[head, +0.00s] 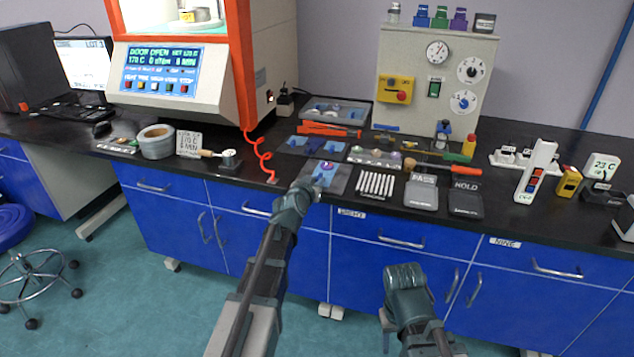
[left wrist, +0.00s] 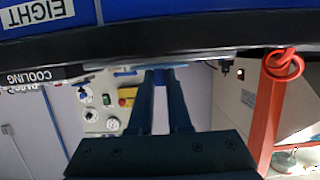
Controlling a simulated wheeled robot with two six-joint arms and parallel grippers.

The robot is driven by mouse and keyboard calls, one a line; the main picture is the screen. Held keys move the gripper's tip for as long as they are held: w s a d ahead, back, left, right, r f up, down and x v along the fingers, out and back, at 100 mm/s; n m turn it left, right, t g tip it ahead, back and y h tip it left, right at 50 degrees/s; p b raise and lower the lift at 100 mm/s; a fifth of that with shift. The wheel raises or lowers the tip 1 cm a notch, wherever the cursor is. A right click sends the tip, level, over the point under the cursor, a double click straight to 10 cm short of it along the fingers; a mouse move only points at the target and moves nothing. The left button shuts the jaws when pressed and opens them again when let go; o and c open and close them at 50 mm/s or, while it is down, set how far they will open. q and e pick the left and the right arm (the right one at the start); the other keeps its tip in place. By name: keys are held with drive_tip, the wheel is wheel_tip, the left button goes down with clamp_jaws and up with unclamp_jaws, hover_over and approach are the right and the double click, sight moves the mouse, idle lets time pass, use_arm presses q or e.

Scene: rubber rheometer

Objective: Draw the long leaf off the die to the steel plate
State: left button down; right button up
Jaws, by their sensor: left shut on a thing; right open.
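My left gripper (head: 316,187) reaches over the bench's front edge to a grey plate (head: 338,186) with a small blue piece (head: 327,167) on it. In the left wrist view, which is upside down, its fingers (left wrist: 166,72) are close together at a thin blue strip beside the grey plate's edge (left wrist: 205,54). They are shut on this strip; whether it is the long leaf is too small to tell. I cannot tell which is the die. My right gripper (head: 404,272) is open and empty, low before the drawers.
White sticks (head: 375,184) and grey PASS (head: 421,192) and HOLD (head: 466,199) plates lie to the right. An orange coiled cord (head: 263,155) hangs at the left, below the rheometer (head: 190,75). The floor before the cabinets is open.

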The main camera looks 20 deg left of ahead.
use_arm(q)
drive_tip(key=c, duration=0.8)
unclamp_jaws()
drive_tip(key=shift+r, duration=0.1)
drive_tip(key=s+r+p, duration=0.1)
drive_tip(key=s, duration=0.1)
drive_tip(key=s+r+p, duration=0.1)
drive_tip(key=s, duration=0.1)
drive_tip(key=s+r+p, duration=0.2)
drive_tip(key=shift+a, duration=0.1)
drive_tip(key=shift+f, duration=0.1)
